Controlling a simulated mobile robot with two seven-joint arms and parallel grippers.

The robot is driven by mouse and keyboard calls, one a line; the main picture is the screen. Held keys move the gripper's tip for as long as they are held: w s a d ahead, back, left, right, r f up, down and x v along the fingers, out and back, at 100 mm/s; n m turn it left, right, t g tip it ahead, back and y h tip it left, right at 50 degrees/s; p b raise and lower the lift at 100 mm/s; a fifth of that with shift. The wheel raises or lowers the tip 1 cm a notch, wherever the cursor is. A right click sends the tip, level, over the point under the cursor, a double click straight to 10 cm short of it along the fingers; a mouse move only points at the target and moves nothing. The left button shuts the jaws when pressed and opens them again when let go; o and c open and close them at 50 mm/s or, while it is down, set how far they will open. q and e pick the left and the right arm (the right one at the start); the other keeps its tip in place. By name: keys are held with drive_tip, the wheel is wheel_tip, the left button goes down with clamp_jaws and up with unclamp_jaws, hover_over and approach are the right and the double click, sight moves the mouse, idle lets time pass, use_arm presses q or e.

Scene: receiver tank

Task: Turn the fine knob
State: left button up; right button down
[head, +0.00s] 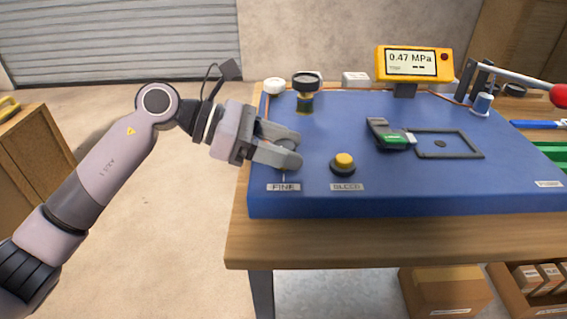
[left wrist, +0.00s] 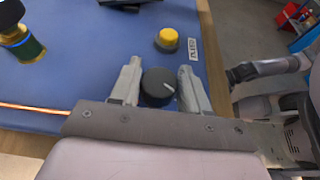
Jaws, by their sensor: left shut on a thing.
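The fine knob (left wrist: 159,86) is a dark round knob with a white pointer line, seen from above in the left wrist view. In the head view it is mostly hidden by my fingers, behind the FINE label (head: 283,187) on the blue panel (head: 330,200). My left gripper (head: 287,150) reaches in from the left, low over the panel's front left corner. In the left wrist view its two fingers (left wrist: 160,84) stand on either side of the knob, shut on it. My right gripper is not in view.
A yellow bleed button (head: 344,162) is just right of the gripper. A dark-topped fitting (head: 305,90) stands behind it. A yellow gauge (head: 413,64) reads 0.47 MPa. A black and green device (head: 390,135) lies beside a dark frame (head: 449,143). A red-ended lever (head: 520,80) is at right.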

sight(276, 143)
use_arm(q)
drive_tip(key=shift+f+m+g+b, duration=0.15)
drive_tip(key=shift+m+g+b, duration=0.6)
drive_tip(key=shift+m+g, duration=0.2)
drive_tip(key=shift+m+g+y+b, duration=0.85)
drive_tip(key=shift+m+g, duration=0.8)
drive_tip(key=shift+g, duration=0.4)
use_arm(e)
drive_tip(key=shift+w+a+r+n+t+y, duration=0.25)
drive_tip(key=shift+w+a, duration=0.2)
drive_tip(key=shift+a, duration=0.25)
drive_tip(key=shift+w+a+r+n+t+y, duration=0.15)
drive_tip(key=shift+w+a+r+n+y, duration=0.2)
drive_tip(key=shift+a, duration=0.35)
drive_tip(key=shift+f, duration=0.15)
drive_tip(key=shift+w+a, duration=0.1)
use_arm(q)
drive_tip(key=o, duration=1)
drive_tip(key=shift+g, duration=0.3)
drive_tip(key=shift+c, duration=0.2)
drive_tip(key=v, duration=0.6)
drive_tip(key=shift+r, duration=0.2)
drive_tip(key=shift+w+a+r+p, duration=0.15)
drive_tip(key=shift+w+a+p, duration=0.15)
drive_tip(key=shift+a, duration=0.2)
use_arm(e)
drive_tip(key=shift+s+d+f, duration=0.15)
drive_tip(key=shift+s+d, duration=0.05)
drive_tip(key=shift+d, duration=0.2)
